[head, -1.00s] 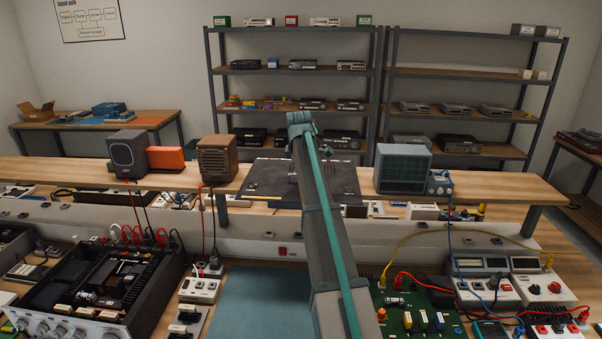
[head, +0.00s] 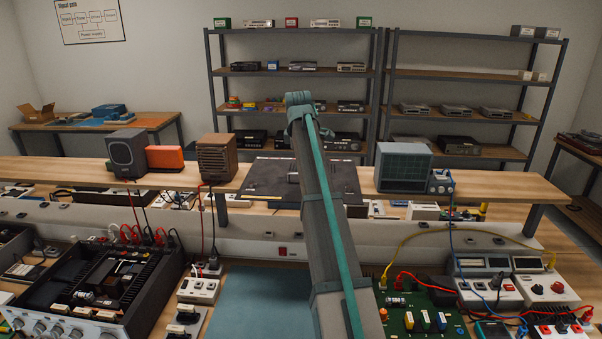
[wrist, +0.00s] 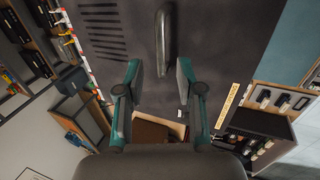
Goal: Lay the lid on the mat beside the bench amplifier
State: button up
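The lid (head: 262,182) is a dark flat panel lying across the wooden shelf above the bench. In the wrist view the lid (wrist: 215,35) shows vent slots and a raised bar handle (wrist: 162,42). My gripper (wrist: 160,72) is open and empty, facing the lid, with the handle in line with the gap between its fingers. My arm hides the gripper in the head view. The bench amplifier (head: 160,275) stands uncovered at the lower left with its boards exposed. The blue-grey mat (head: 260,300) lies to its right, bare where visible and partly behind my arm.
On the shelf, a wooden-cased speaker (head: 216,160) stands left of the lid and a grey-green cased unit (head: 403,168) right of it. A switch box (head: 199,290) with leads sits between amplifier and mat. A green circuit board (head: 425,315) lies right of the mat.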

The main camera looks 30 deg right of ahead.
jog(key=b+v, duration=0.1)
jog(key=v, duration=0.4)
jog(key=shift+r, duration=0.1)
jog(key=shift+s+a+r, duration=0.15)
jog(key=shift+s+r, duration=0.05)
jog(key=shift+r, duration=0.25)
jog(key=c, duration=0.4)
jog(key=shift+o, duration=0.2)
